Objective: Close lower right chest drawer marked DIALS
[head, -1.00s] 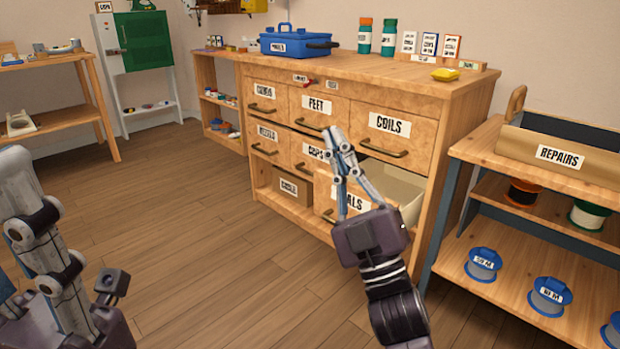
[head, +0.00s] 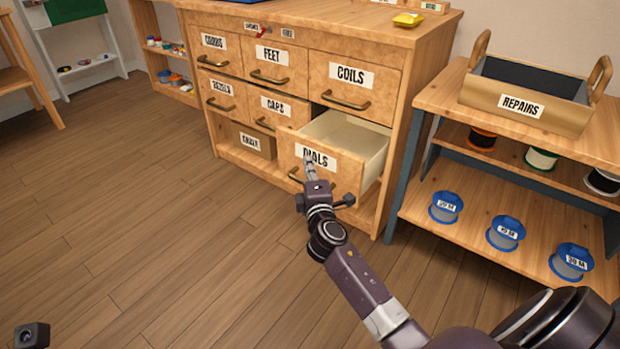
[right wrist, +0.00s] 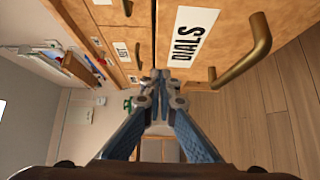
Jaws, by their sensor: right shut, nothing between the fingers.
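The DIALS drawer (head: 347,178) is the lower right drawer of the wooden chest (head: 398,150). It is pulled out, and its pale, empty-looking inside shows. In the right wrist view its front (right wrist: 231,35) appears sideways, with the DIALS label and brass handle. My right gripper (head: 309,160) is shut and empty, its fingers in front of the drawer face by the label, left of centre. The closed fingertips also show in the right wrist view (right wrist: 157,76). I cannot tell whether they touch the drawer.
The COILS drawer (head: 353,77) above and the other labelled drawers look shut. The wooden floor at left is clear.

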